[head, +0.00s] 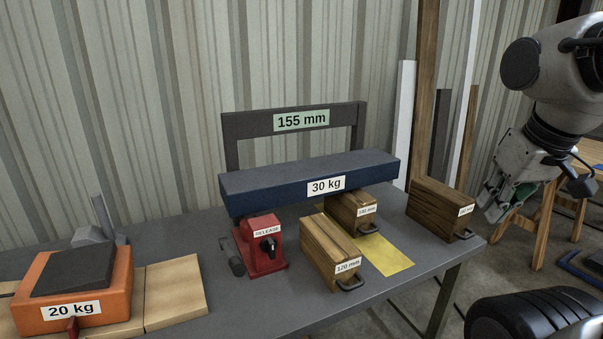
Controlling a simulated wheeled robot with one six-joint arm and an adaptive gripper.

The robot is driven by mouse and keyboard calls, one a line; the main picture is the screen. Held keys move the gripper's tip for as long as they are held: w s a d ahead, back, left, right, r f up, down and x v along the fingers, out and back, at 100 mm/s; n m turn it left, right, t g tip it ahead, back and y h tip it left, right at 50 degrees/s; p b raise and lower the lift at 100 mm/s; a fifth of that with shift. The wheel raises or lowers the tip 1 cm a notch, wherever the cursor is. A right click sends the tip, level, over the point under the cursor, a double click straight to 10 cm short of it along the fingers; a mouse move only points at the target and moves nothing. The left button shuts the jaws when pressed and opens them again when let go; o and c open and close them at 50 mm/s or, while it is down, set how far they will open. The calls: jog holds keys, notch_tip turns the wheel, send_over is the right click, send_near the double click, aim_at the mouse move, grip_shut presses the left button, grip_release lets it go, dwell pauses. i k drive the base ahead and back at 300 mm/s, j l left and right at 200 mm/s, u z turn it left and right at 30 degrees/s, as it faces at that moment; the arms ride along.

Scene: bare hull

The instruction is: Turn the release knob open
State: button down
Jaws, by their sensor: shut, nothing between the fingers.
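The release knob (268,246) is a small black knob on the front of a red jack (262,265) with a "RELEASE" label. The jack stands on the grey table under the left end of a blue beam (290,186) marked "30 kg". My gripper (491,207) is at the right, beyond the table's right edge and well apart from the knob. Its fingers are shut with nothing seen between them. The knob is in plain view, but its exact angle is too small to read.
A wooden block (354,212) stands under the beam's right part near a yellow patch (386,257). A "120 mm" block (328,250) stands right of the jack; another block (438,207) is near the right edge. A dark frame (240,122) rises behind. An orange "20 kg" weight (110,288) sits left.

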aim_at(269, 244)
jog(key=k+j+z, duration=0.45)
jog(key=k+j, duration=0.35)
